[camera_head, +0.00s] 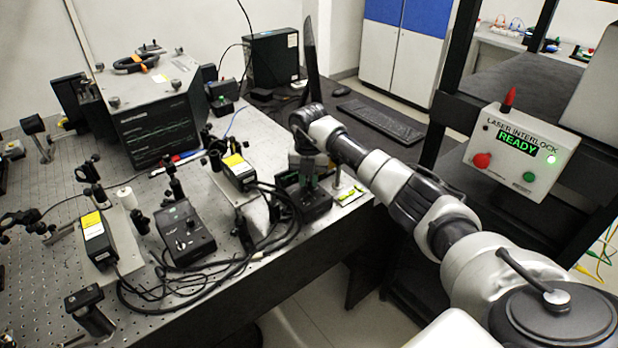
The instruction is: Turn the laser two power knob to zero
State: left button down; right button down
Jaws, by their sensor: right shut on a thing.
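My right arm reaches in from the right, and my right gripper (308,182) points down over a small black controller box (316,207) near the bench's right edge. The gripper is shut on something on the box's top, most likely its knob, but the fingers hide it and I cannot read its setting. A similar black controller box (184,236) with a knob and small display stands further left. Two laser heads with yellow labels, one on the left (97,238) and one in the middle (239,172), sit on the bench. My left gripper is out of view.
Black cables (262,243) loop between the controllers and laser heads. Thin posts and optic mounts (173,183) stand close by. The interlock box (522,152) on the right reads READY. A keyboard (380,120) lies on the dark desk behind my arm.

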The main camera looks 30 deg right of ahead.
aim_at(309, 180)
jog(key=n+b, duration=0.1)
jog(key=n, duration=0.1)
jog(key=shift+n, duration=0.4)
jog(key=shift+n+b, duration=0.45)
jog(key=shift+n, duration=1.15)
jog(key=shift+r+n, duration=0.1)
jog(key=shift+n, duration=0.2)
jog(key=c, duration=1.3)
grip_release()
notch_tip(309, 180, up, 11)
jog(key=shift+f+b, duration=0.1)
jog(key=shift+b, duration=0.85)
